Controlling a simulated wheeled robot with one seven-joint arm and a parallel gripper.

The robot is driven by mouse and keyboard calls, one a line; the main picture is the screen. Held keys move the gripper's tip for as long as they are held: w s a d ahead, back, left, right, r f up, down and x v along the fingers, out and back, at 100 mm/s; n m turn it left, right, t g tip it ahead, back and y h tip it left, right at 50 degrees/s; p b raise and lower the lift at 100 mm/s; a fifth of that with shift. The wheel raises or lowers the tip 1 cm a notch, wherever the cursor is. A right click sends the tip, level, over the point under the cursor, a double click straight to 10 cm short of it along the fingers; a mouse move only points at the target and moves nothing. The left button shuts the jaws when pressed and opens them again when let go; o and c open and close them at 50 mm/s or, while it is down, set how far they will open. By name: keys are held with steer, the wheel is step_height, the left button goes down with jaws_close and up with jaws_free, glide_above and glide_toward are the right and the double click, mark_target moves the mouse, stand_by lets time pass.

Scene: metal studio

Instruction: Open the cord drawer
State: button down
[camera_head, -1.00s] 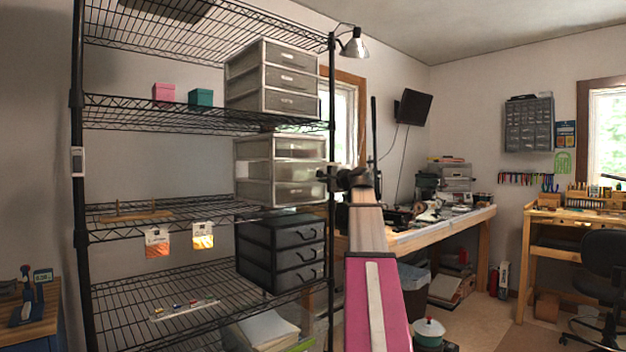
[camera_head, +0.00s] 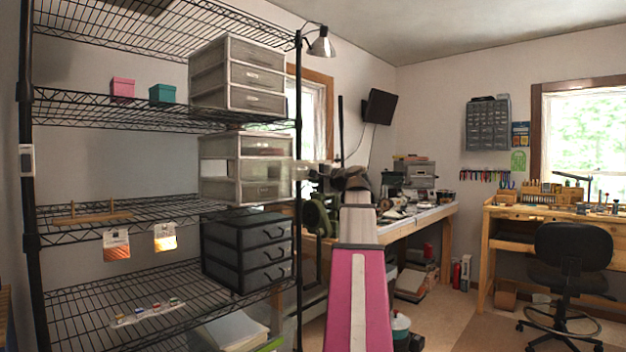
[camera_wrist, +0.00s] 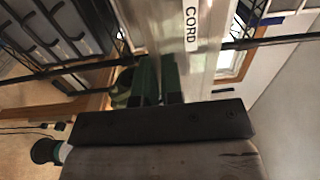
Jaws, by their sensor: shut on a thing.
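The cord drawer (camera_wrist: 207,45) shows a "CORD" label in the wrist view, close in front of my gripper (camera_wrist: 159,78). It belongs to the pale, translucent drawer unit (camera_head: 220,183) on the middle shelf in the head view. My gripper's green fingers are closed together at the drawer's front. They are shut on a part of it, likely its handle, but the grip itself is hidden. In the head view my arm reaches up to the unit's right side and the fingertips are hard to make out. How far the drawer stands out cannot be told.
A grey drawer unit (camera_head: 240,75) stands above and a black one (camera_head: 245,250) below. The rack's black post (camera_head: 298,110) is close to my wrist. A workbench (camera_head: 425,220) stands behind my arm. Floor is open at the right, before the chair (camera_head: 572,260).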

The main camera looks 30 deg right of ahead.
steer(key=c, duration=1.3)
jaws_free()
steer(key=shift+o, duration=0.2)
steer(key=v, duration=1)
steer(key=shift+s, duration=0.4)
steer(key=shift+d, duration=0.15)
steer(key=w+a+f+n+g, duration=0.25)
steer(key=a+f, duration=0.35)
steer(key=f, duration=0.7)
steer(key=w+a+f+n+g+h, duration=0.1)
steer(key=w+a+f+g, duration=0.4)
steer(key=f, duration=0.7)
steer(key=w+a+f+n+g, duration=0.1)
steer(key=w+a+f+n, duration=0.15)
steer(key=a+f, duration=0.7)
steer(key=s+a+f+n+g+h, duration=0.1)
steer(key=s+a+f, duration=0.3)
steer(key=f, duration=0.7)
steer(key=s+a+f+n+g+h, duration=0.2)
steer(key=s+a+f+n+g, duration=0.2)
steer(key=f, duration=0.8)
steer(key=s+a+f+n+g+h, duration=0.2)
steer(key=s+a+f, duration=0.3)
steer(key=f, duration=0.6)
steer(key=shift+s+a+f+n+g, duration=0.25)
steer(key=shift+a+n+g, duration=0.3)
steer(key=shift+g, duration=0.2)
